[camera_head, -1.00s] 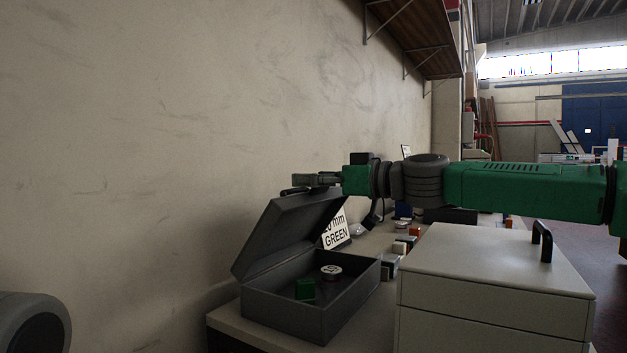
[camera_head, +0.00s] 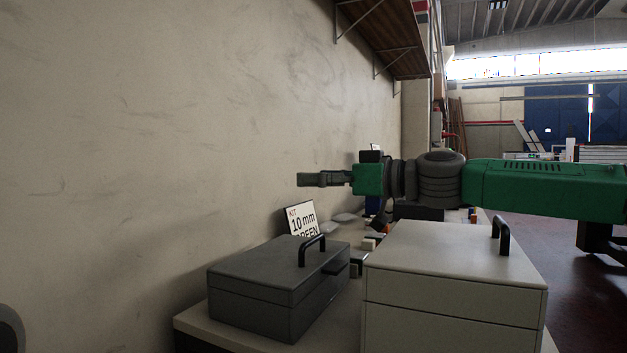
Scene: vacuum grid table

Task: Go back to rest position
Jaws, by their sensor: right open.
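My right gripper (camera_head: 312,179) reaches in from the right on my green arm, pointing left. It is open, holds nothing that I can see, and hangs in the air above and behind the grey box. The grey box (camera_head: 262,292) stands on the table with its lid shut and its black handle on top, so its inside is hidden. My right gripper does not touch it. My left gripper is not in view; a dark rounded part at the lower left edge may be my left arm.
A white box (camera_head: 455,285) with a black handle stands right of the grey box. A wall (camera_head: 150,130) bounds the left; a shelf (camera_head: 385,40) hangs above.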

